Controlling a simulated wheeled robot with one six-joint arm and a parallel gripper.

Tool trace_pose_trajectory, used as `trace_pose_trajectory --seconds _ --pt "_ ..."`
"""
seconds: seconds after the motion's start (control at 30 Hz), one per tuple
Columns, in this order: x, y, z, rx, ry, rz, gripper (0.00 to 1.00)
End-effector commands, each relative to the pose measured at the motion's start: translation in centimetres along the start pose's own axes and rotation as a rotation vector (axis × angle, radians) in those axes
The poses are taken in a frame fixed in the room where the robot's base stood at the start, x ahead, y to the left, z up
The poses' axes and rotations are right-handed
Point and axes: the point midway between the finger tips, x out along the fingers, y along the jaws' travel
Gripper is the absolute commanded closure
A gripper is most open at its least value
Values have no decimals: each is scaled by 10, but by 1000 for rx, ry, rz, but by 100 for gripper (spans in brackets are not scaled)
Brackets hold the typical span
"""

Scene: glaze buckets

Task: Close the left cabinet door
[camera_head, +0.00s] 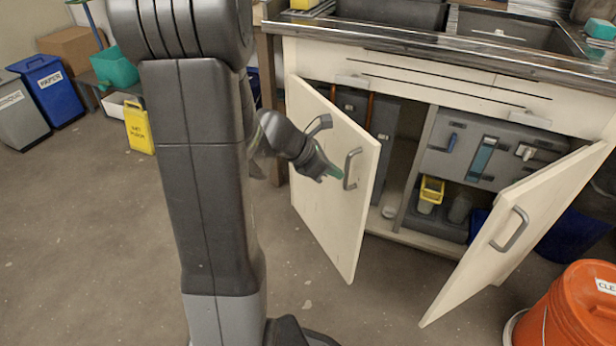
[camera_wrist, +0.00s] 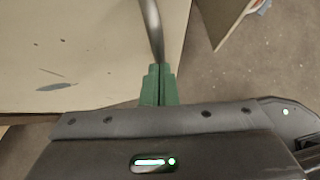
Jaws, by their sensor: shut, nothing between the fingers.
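The left cabinet door (camera_head: 325,190) is cream with a curved grey handle (camera_head: 352,168) and stands open, swung outward from the cabinet under the sink. My gripper (camera_head: 336,172) is on the outer face of this door, close to the handle. In the wrist view my green fingers (camera_wrist: 158,85) are together with nothing between them. The handle (camera_wrist: 151,25) runs up from just beyond the fingertips there; I cannot tell whether they touch it. The door face (camera_wrist: 75,55) fills the wrist view's upper left.
The right cabinet door (camera_head: 515,230) also stands open. An orange bucket (camera_head: 572,310) stands at the lower right. Inside the cabinet are a yellow container (camera_head: 430,190) and a grey panel (camera_head: 490,150). The sink counter (camera_head: 400,38) is above. Bare floor (camera_head: 360,305) lies in front.

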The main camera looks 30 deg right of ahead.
Motion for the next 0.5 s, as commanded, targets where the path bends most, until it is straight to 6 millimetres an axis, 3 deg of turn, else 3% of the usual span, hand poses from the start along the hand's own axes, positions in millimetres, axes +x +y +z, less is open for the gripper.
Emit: trace_pose_trajectory --seconds 0.27,0.5 --pt "50 1 48 -111 0 113 100" --pt "90 14 91 -219 0 219 100"
